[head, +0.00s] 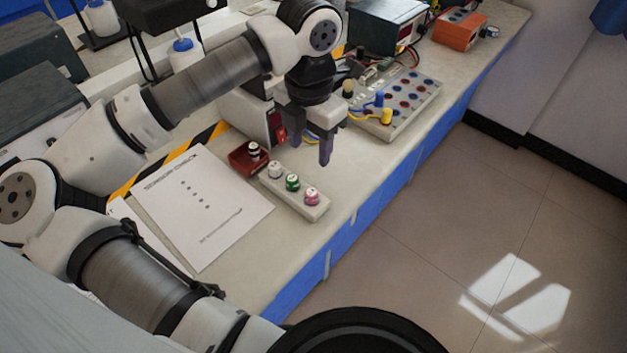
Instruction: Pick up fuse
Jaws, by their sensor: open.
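My gripper (304,147) points down over the bench, open and empty, its two dark fingers apart. It appears above and just behind a pale block (318,213) that holds three small capped cylinders, which look like fuses. One has a white top (276,169), one a green top (292,182) and one a pink top (312,195). Another fuse-like piece, black and white (253,150), sits in a small dark red tray (238,160) at the block's left end. I cannot tell which piece the task names. The gripper touches none of them.
A printed sheet (200,210) lies left of the block. Behind the gripper stand a panel with sockets and cables (405,105), a green-grey instrument (385,28) and an orange box (458,30). The bench's front edge is close to the block.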

